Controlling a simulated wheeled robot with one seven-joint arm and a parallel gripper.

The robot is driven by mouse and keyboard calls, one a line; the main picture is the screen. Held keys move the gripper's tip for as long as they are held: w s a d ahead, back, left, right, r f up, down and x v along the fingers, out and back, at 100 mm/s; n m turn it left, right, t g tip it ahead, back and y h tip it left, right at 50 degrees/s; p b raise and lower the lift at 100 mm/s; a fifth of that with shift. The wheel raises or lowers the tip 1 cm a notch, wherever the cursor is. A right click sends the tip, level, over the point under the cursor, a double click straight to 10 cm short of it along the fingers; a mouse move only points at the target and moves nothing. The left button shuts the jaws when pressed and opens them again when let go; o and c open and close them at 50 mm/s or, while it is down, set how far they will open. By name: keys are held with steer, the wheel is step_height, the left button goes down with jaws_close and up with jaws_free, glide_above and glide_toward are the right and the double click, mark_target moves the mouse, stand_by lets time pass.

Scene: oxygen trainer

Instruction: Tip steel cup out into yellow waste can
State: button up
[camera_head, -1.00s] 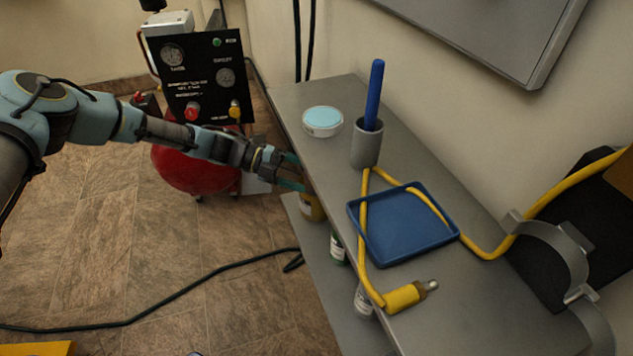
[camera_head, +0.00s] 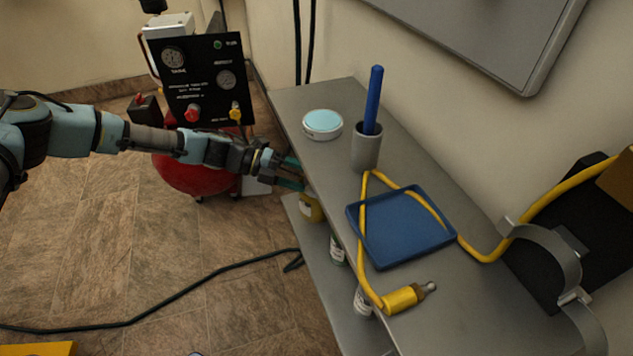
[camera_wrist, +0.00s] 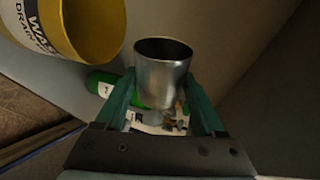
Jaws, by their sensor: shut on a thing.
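The steel cup (camera_wrist: 162,75) is between the green fingers of my gripper (camera_wrist: 163,100) in the wrist view, and the fingers are shut on it. The cup looks upright, with its mouth open; its contents do not show. The yellow waste can (camera_wrist: 88,25), with a white label, stands to the upper left of the cup in the wrist view, apart from it. In the head view the can (camera_head: 311,208) shows partly under the bench top. My gripper (camera_head: 300,175) is at the bench's left edge there, and the cup is hidden.
A green bottle (camera_wrist: 103,82) lies or stands behind the cup. Bottles (camera_head: 338,250) are on the lower shelf (camera_head: 318,262). The bench top (camera_head: 300,150) overhangs it, bearing a grey cup with a blue rod (camera_head: 366,152), a blue tray (camera_head: 352,215) and a yellow hose (camera_head: 362,235).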

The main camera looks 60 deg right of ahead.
mark_target(308, 194)
steer(key=shift+f, duration=0.2)
steer(key=shift+s+a+f+m+h+b, duration=0.15)
steer(key=shift+f+m+h+b, duration=0.3)
steer(key=shift+b, duration=0.35)
steer(key=shift+s+a+f+m+t+b, duration=0.2)
steer(key=shift+s+a+m+t+b, duration=0.1)
steer(key=shift+a+m+t+b, duration=0.3)
steer(key=shift+s+a+m+h+b, duration=0.1)
steer(key=shift+a+m+h+b, duration=0.15)
steer(key=shift+b, duration=0.15)
steer(key=shift+r+m+h+b, duration=0.3)
steer(key=shift+m+h+b, duration=0.15)
steer(key=shift+b, duration=0.45)
steer(key=f+m+b, duration=0.1)
steer(key=b, duration=0.2)
steer(key=shift+r+m+t+h+p, duration=0.3)
steer(key=shift+r+p, duration=0.15)
steer(key=shift+r, duration=0.1)
steer(key=shift+s+a+r+m+h+p, duration=0.1)
steer(key=shift+r+m+h+p, duration=0.15)
steer(key=shift+m+p, duration=0.2)
steer(key=shift+s+a+f+m+t+b, duration=0.15)
steer(key=shift+f+m+t+b, duration=0.2)
steer(key=shift+f+m, duration=0.2)
steer(key=s+a+r+m+h+p, duration=0.2)
steer(key=a+r+m+h, duration=0.1)
steer(key=r, duration=0.4)
steer(key=shift+s+a+r+m+p, duration=0.25)
steer(key=shift+a+m, duration=0.35)
steer(key=shift+m, duration=0.75)
